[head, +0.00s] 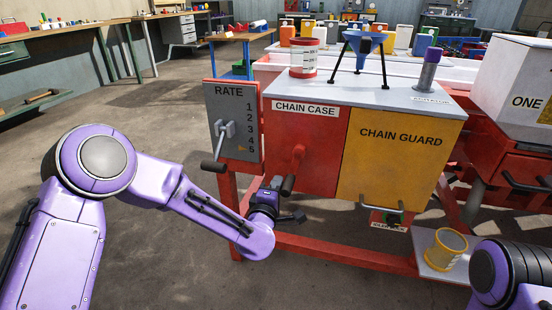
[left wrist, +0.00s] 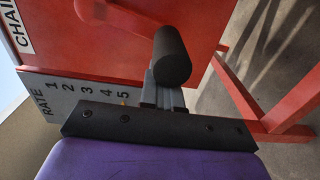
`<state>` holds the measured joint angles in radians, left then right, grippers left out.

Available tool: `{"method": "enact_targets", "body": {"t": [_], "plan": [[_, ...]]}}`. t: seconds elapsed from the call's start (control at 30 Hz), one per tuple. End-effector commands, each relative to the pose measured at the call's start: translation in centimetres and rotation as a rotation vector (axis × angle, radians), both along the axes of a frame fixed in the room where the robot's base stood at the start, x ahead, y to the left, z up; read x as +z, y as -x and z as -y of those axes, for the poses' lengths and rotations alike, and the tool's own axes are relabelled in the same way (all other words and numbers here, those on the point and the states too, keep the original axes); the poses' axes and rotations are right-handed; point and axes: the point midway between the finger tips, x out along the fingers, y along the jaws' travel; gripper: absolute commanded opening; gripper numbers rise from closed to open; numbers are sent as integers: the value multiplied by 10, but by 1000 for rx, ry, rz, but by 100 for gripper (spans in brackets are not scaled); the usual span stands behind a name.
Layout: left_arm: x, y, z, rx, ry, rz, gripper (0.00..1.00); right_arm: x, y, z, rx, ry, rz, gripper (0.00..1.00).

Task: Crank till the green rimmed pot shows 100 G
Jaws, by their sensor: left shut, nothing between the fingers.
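The red chain case (head: 310,150) has a red crank (head: 298,158) on its front with a black grip (head: 288,185). My left gripper (head: 284,200) is at the crank grip, shut with nothing between its fingers. In the left wrist view the grip (left wrist: 172,58) stands just beyond the closed fingers (left wrist: 160,95); I cannot tell whether they touch. A yellow-rimmed pot (head: 445,248) stands on a low white plate at the lower right. I see no green-rimmed pot and no readable weight. My right gripper is out of view.
A grey RATE panel (head: 235,118) has a lever (head: 222,142) and an orange pointer by 5. A red-rimmed pot (head: 303,58) and a blue funnel (head: 364,44) are on top. The yellow chain guard (head: 400,150) is at right. Open floor lies left.

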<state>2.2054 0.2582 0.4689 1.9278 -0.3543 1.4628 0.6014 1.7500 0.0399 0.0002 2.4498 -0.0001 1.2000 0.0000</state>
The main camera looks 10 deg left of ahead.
Motion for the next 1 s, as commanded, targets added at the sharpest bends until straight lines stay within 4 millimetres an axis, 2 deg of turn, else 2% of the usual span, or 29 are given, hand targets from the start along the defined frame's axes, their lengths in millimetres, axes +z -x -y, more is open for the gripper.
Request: {"method": "enact_targets", "body": {"t": [0.17,0.6,1.0], "plan": [[-3,0,15,-12,-1,5,0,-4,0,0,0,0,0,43],[2,1,0,-7,2,8,0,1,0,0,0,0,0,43],[2,56,-2,-7,2,7,0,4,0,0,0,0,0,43]]}}
